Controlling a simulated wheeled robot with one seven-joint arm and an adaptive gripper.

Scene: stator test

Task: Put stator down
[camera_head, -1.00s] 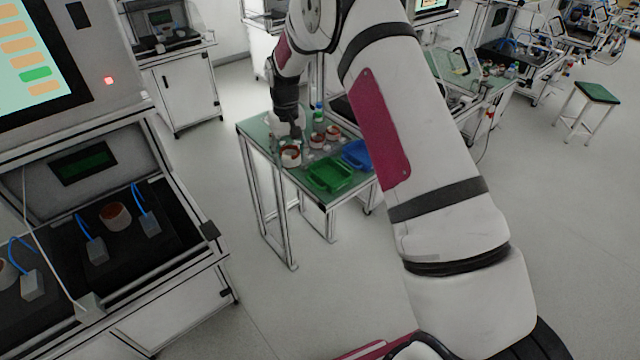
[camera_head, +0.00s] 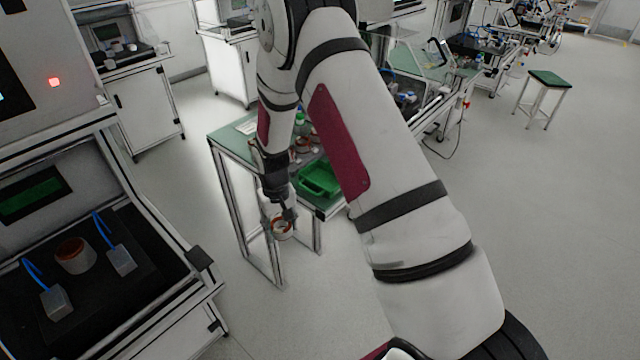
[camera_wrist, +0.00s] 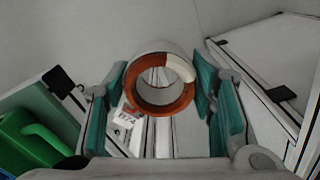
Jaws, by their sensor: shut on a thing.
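A stator (camera_wrist: 160,82), a white ring with a copper-orange inner winding, is held between the teal finger pads of my gripper (camera_wrist: 162,95) in the wrist view. In the head view my gripper (camera_head: 283,212) points down with the stator (camera_head: 283,228) at its tip. It is in the air in front of the green-topped table (camera_head: 228,138), beyond its near edge. Another stator (camera_head: 75,255) sits on the black bed of the test machine (camera_head: 150,290) at the left, between two grey blocks with blue cables.
A green bin (camera_head: 320,181) stands on the table, with stators and bottles (camera_head: 300,118) behind it, partly hidden by my arm. A stool (camera_head: 540,95) stands at the far right. The floor between the test machine and the table is clear.

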